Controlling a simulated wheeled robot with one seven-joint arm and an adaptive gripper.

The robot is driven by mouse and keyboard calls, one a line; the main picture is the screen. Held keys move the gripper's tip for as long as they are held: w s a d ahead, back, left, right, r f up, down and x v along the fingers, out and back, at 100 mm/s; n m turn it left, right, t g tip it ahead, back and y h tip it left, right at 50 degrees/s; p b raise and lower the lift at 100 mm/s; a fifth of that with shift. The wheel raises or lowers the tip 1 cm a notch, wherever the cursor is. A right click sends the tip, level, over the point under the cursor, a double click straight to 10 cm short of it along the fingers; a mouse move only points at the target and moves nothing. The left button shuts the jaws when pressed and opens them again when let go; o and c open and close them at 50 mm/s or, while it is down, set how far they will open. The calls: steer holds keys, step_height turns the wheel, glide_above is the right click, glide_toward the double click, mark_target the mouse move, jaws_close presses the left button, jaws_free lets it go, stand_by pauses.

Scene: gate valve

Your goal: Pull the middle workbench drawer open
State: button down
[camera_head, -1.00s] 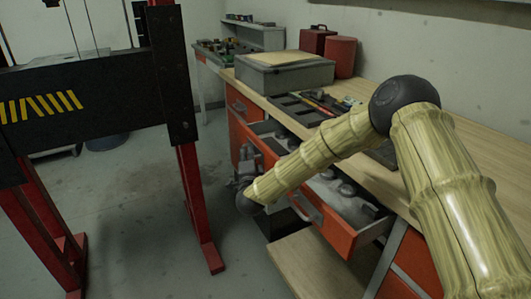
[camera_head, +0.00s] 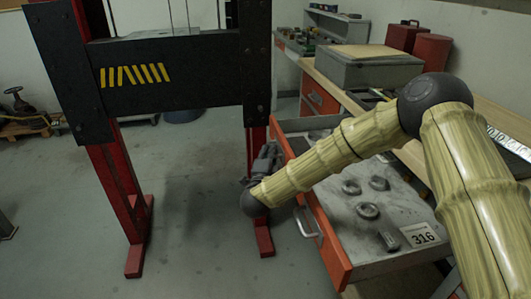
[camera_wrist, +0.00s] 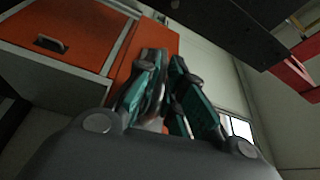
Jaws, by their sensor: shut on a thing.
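A wide workbench drawer with an orange front (camera_head: 325,240) stands far out from the bench. Its grey tray holds several dark round parts and a label reading 316. One bare metal handle (camera_head: 307,226) shows on the nearer part of its front. My gripper (camera_head: 268,160) is at the farther part of the front, shut, apparently on a second handle that its fingers hide. In the wrist view my gripper's teal-and-grey fingers (camera_wrist: 165,95) are close together against an orange panel (camera_wrist: 130,58). Whether this drawer is the middle one is unclear.
The bench top (camera_head: 500,120) carries a grey box (camera_head: 365,68) and red containers (camera_head: 405,38). A red and black press frame (camera_head: 255,60) stands on the left, its right leg close behind my gripper. Clear floor (camera_head: 200,240) lies in front of the drawer.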

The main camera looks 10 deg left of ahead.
steer(key=shift+f, duration=0.1)
steer(key=c, duration=1.5)
jaws_free()
steer(key=shift+s, duration=0.15)
steer(key=s, duration=1.1)
steer(key=shift+s+d+f, duration=0.25)
steer(key=shift+s+f, duration=0.1)
steer(key=shift+s, duration=0.05)
steer(key=shift+a, duration=0.1)
